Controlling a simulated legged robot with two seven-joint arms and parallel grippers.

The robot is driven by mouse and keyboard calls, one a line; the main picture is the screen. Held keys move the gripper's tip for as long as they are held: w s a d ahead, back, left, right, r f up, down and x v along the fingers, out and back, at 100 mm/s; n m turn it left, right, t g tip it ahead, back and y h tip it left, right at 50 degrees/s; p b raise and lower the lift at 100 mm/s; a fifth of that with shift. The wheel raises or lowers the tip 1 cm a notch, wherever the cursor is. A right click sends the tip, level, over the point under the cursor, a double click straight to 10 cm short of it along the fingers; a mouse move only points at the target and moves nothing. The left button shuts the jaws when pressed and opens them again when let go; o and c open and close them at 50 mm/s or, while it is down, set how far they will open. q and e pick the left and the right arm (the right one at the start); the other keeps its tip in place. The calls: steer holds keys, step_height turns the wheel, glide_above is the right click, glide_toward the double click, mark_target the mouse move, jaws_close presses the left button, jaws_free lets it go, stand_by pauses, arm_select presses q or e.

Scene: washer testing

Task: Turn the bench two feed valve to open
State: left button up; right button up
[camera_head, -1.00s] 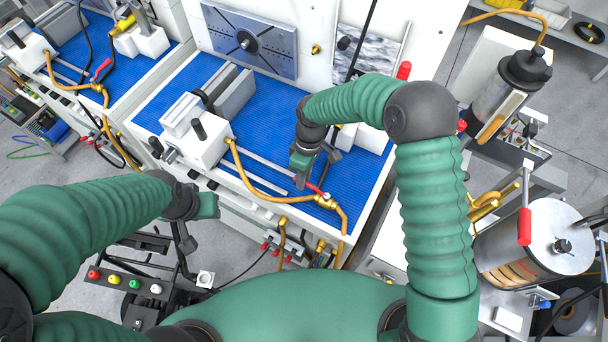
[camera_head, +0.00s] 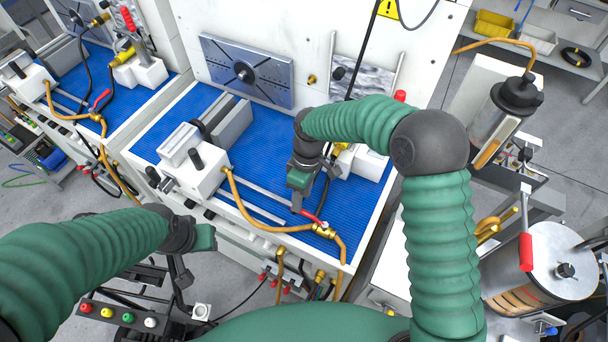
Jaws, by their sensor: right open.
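A brass valve (camera_head: 324,230) with a red lever (camera_head: 311,217) sits on the yellow hose line at the front edge of the middle blue-topped bench. The lever slants from the brass body up to the left. My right gripper (camera_head: 312,188) points down just above the lever's upper-left end. Its fingers are apart and nothing shows between them; whether one touches the lever I cannot tell. A similar valve (camera_head: 97,117) with a red lever (camera_head: 102,98) is on the left bench. My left gripper (camera_head: 190,250) hangs low in front of the middle bench, partly hidden by its own wrist.
A white vise-like fixture (camera_head: 195,172) stands on the blue bench top (camera_head: 268,150) left of my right gripper. A panel with coloured buttons (camera_head: 118,314) is below my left arm. A metal cylinder with a red handle (camera_head: 525,252) stands at the right.

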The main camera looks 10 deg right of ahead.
step_height(320, 180, up, 12)
steer(key=w+d, duration=0.1)
steer(key=w, duration=0.1)
steer(key=shift+d+r+b, duration=0.15)
steer(key=shift+b, duration=0.3)
steer(key=shift+c, duration=0.5)
steer(key=d+f+b, duration=0.1)
steer(key=w+d+f+y+b, duration=0.1)
steer(key=f, duration=0.1)
steer(key=d+f+y+b, duration=0.1)
steer(key=shift+w+d+f, duration=0.3)
steer(key=shift+w+d, duration=0.05)
steer(key=shift+d, duration=0.05)
steer(key=c, duration=0.5)
steer(key=d+y, duration=0.1)
steer(key=w+d+f+y, duration=0.1)
steer(key=w+d+f+y+b, duration=0.1)
steer(key=d, duration=0.1)
steer(key=shift+w+f+n, duration=0.2)
steer(key=shift+f+n, duration=0.05)
steer(key=shift+n, duration=0.05)
jaws_close()
steer(key=s+a+f+p, duration=0.2)
steer(key=s+a+f, duration=0.2)
steer(key=a+f, duration=0.2)
step_height(320, 180, down, 3)
steer(key=shift+s+a+r+p, duration=0.2)
steer(key=shift+s+a+p, duration=0.15)
steer(key=shift+s, duration=0.05)
steer(key=shift+a, duration=0.1)
